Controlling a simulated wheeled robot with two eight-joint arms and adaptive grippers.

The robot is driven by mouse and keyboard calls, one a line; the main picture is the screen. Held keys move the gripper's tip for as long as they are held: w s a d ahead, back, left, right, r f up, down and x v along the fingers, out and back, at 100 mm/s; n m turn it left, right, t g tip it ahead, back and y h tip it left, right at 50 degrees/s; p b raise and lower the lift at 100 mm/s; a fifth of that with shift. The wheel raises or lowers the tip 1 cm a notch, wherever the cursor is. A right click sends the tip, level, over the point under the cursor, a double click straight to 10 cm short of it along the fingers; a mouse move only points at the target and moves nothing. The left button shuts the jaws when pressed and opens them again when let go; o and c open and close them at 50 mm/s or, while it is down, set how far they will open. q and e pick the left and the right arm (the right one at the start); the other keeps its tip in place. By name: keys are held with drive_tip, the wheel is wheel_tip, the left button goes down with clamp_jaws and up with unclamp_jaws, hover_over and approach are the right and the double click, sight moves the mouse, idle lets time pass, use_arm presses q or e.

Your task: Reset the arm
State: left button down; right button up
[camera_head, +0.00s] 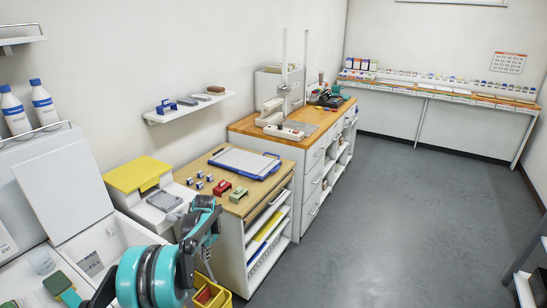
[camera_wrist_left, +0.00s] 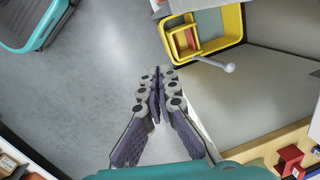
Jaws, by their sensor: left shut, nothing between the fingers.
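My left gripper (camera_head: 206,215) is in front of the near wooden-topped cabinet (camera_head: 252,262). In the left wrist view, its two purple-grey fingers (camera_wrist_left: 160,72) meet at the tips with nothing between them. They are over the grey floor, apart from the yellow bin (camera_wrist_left: 236,22) beside the cabinet. My teal left arm (camera_head: 150,278) comes in at the bottom of the head view. My right gripper is not in view.
On the cabinet are a blue-edged tray (camera_head: 244,163), a red block (camera_head: 222,188) and a green block (camera_head: 239,194). A yellow-lidded box (camera_head: 137,173) stands to the left. The yellow bin also shows in the head view (camera_head: 225,299). Open floor (camera_head: 390,200) lies to the right.

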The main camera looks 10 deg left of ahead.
use_arm(q)
drive_tip(key=s+d+r+n+t, duration=0.1)
drive_tip(key=s+d+r+t, duration=0.1)
drive_tip(key=s+d+r, duration=0.5)
drive_tip(key=s+d+r+n+t, duration=0.1)
drive_tip(key=s+d+r, duration=0.1)
drive_tip(key=s+r, duration=0.5)
drive_tip(key=s+d+n+t, duration=0.2)
drive_tip(key=s+d, duration=0.2)
drive_tip(key=s, duration=0.5)
drive_tip(key=s+d+r+n+t+h, duration=0.1)
drive_tip(key=s+d, duration=0.3)
drive_tip(key=s, duration=0.4)
drive_tip(key=shift+s+n+t+h, duration=0.3)
drive_tip(key=shift+s+n+t, duration=0.05)
drive_tip(key=shift+n+t, duration=0.15)
drive_tip(key=shift+w, duration=0.1)
